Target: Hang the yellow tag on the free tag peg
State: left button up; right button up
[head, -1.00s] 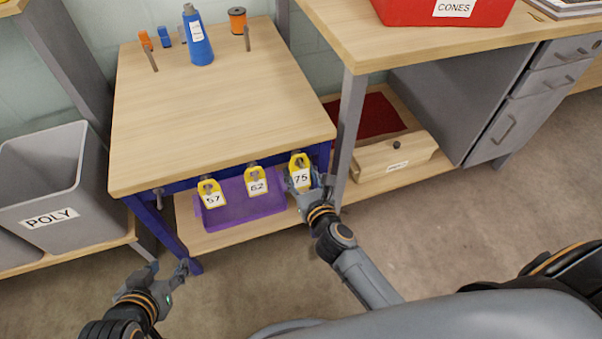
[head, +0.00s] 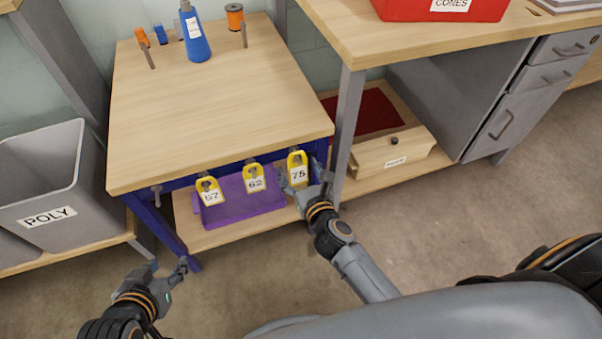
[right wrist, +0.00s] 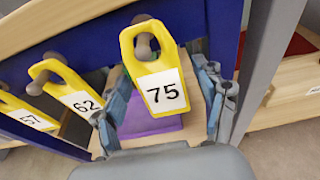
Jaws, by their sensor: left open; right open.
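Three yellow tags hang along the blue front rail of the wooden-topped table. Tag 75 (head: 298,174) hangs on the right peg, tag 62 (head: 255,183) in the middle, tag 57 (head: 210,196) to its left. A bare peg (head: 157,190) sticks out at the rail's left end. My right gripper (head: 302,178) is open, with a finger on each side of tag 75. In the right wrist view, tag 75 (right wrist: 160,85) hangs by its hole on a peg (right wrist: 145,45), with gaps to both fingers. My left gripper (head: 168,270) is open and empty, low at the left.
A purple bin (head: 238,208) sits on the lower shelf behind the tags. A grey table leg (head: 346,130) stands close to the right of my right gripper. A grey POLY bin (head: 45,175) is at the left.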

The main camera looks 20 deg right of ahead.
jog(key=v, duration=1.2)
jog(key=shift+a, duration=0.1)
